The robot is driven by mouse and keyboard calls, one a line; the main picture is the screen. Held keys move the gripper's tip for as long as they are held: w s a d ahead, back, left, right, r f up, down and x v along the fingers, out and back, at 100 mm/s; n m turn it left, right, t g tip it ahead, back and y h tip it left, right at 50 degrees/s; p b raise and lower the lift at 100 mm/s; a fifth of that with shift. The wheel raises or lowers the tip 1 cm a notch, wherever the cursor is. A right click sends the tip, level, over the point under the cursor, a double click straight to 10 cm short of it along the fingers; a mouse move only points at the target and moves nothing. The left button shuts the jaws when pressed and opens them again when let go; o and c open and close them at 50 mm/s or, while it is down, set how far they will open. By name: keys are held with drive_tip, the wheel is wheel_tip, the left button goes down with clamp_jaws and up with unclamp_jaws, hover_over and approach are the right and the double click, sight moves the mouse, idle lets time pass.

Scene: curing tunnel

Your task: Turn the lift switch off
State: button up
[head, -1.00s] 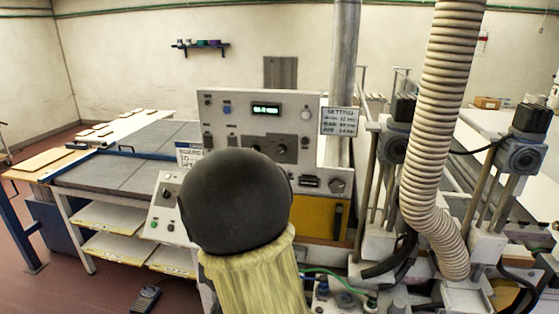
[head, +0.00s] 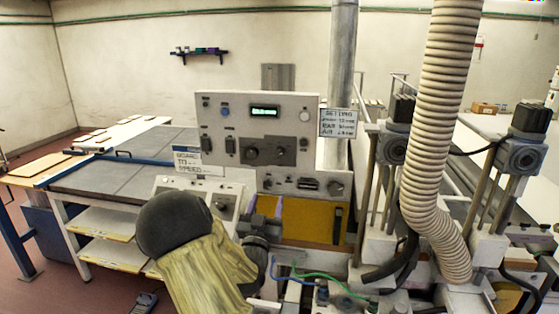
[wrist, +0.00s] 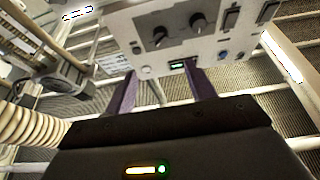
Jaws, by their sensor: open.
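The upright control panel (head: 230,115) stands in the middle of the head view. It carries two dark rocker switches (head: 230,146) at its left, a lit display and two dark knobs. The rockers show at the upper right of the wrist view (wrist: 232,17). I cannot read which control is the lift switch. A low sloped box (head: 222,203) with small switches sits in front, partly hidden by my arm. My gripper (wrist: 160,66) is open and empty, its purple fingers pointing at the panel. In the head view my gripper (head: 262,217) is low before the panel, partly hidden.
A ribbed hose (head: 440,120) and posts with motors (head: 520,155) stand to the right. A metal pipe (head: 342,60) rises behind the panel. A worktable (head: 110,180) is at the left. A yellow panel (head: 300,218) lies below the controls.

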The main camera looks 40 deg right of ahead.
drive_tip(key=p, duration=0.8)
approach(279, 156)
drive_tip(key=x, duration=0.9)
drive_tip(key=shift+w+d+f, duration=0.2)
drive_tip(key=shift+w+f, duration=0.05)
drive_tip(key=shift+w, duration=0.15)
drive_tip(key=shift+c, duration=0.2)
drive_tip(key=c, duration=0.9)
